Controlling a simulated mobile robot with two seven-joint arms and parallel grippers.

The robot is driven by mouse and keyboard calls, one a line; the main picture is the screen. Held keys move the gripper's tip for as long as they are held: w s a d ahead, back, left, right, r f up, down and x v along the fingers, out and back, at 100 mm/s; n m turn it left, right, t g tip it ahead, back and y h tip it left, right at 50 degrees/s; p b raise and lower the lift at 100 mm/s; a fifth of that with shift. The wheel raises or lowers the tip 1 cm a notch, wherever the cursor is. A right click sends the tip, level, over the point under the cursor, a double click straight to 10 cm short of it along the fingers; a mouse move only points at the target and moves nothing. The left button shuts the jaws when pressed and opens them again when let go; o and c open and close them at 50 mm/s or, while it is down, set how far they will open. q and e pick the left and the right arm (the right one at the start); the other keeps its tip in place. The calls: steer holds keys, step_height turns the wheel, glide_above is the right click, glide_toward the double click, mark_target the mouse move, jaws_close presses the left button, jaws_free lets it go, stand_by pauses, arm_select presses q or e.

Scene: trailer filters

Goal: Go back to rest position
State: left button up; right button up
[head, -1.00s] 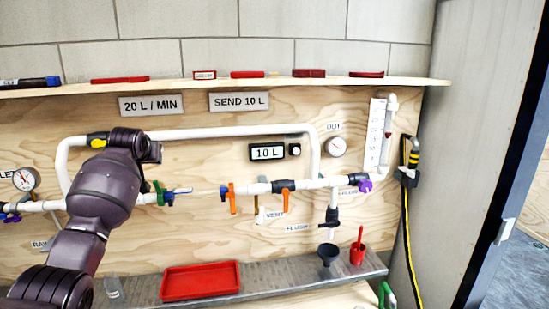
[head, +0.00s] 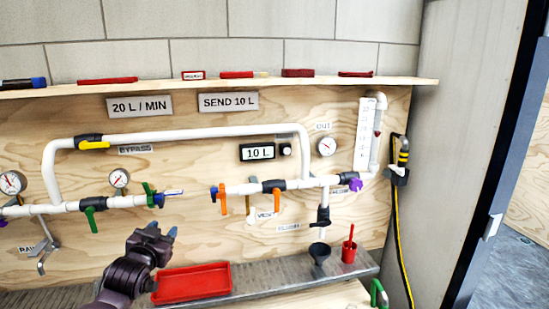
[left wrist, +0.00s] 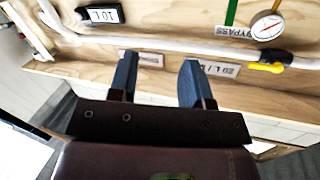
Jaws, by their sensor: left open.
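My left gripper (head: 163,238) is in the lower left of the head view, above the metal ledge and just over the red tray's left end. Its blue-tipped fingers are apart and point up towards the plywood panel. In the left wrist view the two fingers (left wrist: 158,80) stand apart with nothing between them. The gripper is clear of the white pipes and valves in the head view. My right gripper does not show in either view.
The plywood panel bears white pipes (head: 180,134), a yellow bypass handle (head: 95,145), green and orange valve handles, and gauges. A shelf (head: 220,87) runs above.

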arm_select(q)
steer(key=s+f+n+g, duration=0.1)
steer(key=s+f+g, duration=0.2)
steer(key=s+f, duration=1)
steer(key=s+f+n+g+y, duration=0.1)
steer(key=s+f+g, duration=0.1)
steer(key=s+f, duration=1.2)
steer(key=s, duration=0.8)
steer(key=shift+s+d+f+g, duration=0.15)
steer(key=shift+s+d+g, duration=0.15)
steer(key=shift+s+g, duration=0.1)
